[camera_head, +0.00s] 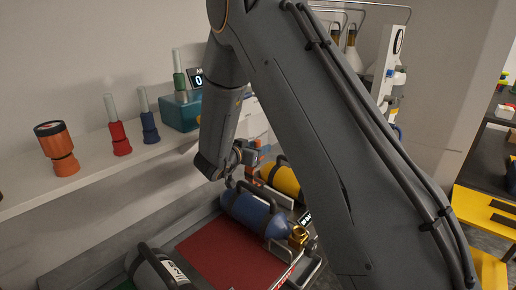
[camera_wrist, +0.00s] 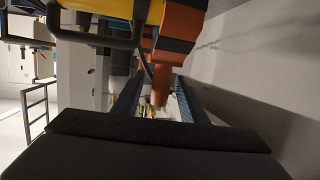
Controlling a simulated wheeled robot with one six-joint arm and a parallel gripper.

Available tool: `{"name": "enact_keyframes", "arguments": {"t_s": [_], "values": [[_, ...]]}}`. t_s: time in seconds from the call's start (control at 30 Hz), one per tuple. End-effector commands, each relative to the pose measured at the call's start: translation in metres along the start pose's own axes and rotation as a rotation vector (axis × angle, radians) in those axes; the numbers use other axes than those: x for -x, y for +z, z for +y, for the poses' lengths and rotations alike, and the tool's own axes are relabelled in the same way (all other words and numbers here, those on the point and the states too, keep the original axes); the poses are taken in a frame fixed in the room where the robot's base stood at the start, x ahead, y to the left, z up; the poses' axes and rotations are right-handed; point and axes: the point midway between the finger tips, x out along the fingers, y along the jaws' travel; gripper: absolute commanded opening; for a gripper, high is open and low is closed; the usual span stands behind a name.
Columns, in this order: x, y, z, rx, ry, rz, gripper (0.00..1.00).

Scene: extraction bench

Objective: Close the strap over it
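A blue cylinder (camera_head: 252,212) with dark bands and a brass valve (camera_head: 298,236) lies on the bench in the head view. A yellow cylinder (camera_head: 282,178) lies behind it, and part of it shows at the top of the wrist view (camera_wrist: 95,6). My gripper (camera_head: 236,172) is low over the far side of the blue cylinder, partly hidden by my arm. In the wrist view its two dark fingers stand apart, and an orange and dark grey part (camera_wrist: 178,35) reaches down between or beyond them. I cannot tell whether they touch it. I cannot make out the strap clearly.
A red mat (camera_head: 222,252) lies in front of the blue cylinder, with a dark cylinder (camera_head: 158,268) at lower left. A wall shelf (camera_head: 90,180) holds orange, red and blue tools and a teal device (camera_head: 181,112). A yellow-edged bench (camera_head: 485,208) stands at right.

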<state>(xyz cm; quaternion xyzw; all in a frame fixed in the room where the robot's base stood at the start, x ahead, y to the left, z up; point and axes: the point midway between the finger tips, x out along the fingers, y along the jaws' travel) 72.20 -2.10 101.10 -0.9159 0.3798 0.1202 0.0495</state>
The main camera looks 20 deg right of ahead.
Motion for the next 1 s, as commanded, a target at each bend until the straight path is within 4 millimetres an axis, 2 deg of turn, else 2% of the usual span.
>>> {"name": "enact_keyframes", "arguments": {"t_s": [0.33, 0.7, 0.83, 1.0], "values": [[0.007, 0.000, -0.002, -0.001, -0.003, 0.001, 0.39], [0.063, 0.000, -0.002, -0.001, -0.004, 0.001, 0.39], [0.074, 0.000, -0.001, 0.000, -0.002, 0.001, 0.39], [0.079, 0.000, 0.000, 0.000, 0.000, 0.000, 0.39]]}}
